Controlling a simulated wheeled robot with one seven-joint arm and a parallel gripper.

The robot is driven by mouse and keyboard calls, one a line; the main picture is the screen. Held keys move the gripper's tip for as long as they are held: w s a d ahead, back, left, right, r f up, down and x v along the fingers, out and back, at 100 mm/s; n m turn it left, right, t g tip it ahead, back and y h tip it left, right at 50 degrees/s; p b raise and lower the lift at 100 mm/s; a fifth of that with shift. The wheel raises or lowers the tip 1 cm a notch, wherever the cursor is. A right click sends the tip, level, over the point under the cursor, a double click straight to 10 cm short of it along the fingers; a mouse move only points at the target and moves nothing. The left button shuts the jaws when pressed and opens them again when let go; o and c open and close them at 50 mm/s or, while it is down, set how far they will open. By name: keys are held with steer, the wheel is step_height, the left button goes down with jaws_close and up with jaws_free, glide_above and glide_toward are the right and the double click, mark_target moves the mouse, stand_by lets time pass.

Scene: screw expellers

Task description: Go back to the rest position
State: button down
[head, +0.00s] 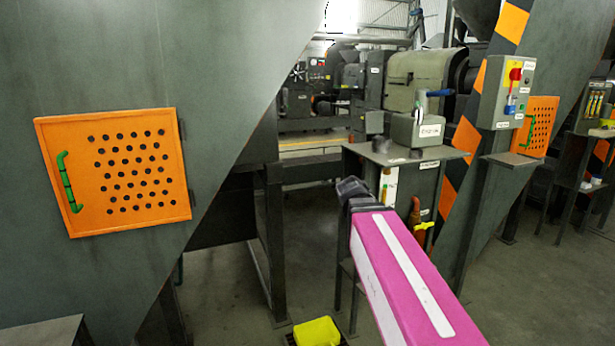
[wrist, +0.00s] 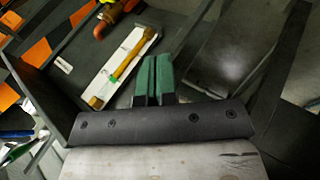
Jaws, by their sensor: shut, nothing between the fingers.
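My arm, pink and white, reaches up from the bottom right of the head view. My gripper (head: 350,187) is at its far end, dark and small, in front of the grey machine stand. In the wrist view my gripper (wrist: 154,78) shows two green fingers pressed together with nothing between them. The gripper appears apart from the tool, though the exact gap is hard to tell.
An orange perforated door (head: 125,165) with a green handle is on the big hopper at left. A grey machine stand (head: 405,160) is beyond my gripper. A control box (head: 505,92) is at right. A yellow bin (head: 317,332) sits on the floor below.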

steer(key=s+f+m+g+y, duration=0.1)
steer(key=s+f, duration=0.3)
steer(key=f, duration=0.4)
steer(key=s+a+f+m+g+y, duration=0.1)
steer(key=s+f, duration=0.3)
steer(key=f, duration=0.5)
steer(key=s+f+m+g+y, duration=0.2)
steer(key=s+f+g+y, duration=0.1)
steer(key=f, duration=0.6)
steer(key=shift+s+a+m+g+y, duration=0.2)
steer(key=shift+s+m+g+y, duration=0.1)
steer(key=shift+s+m, duration=0.15)
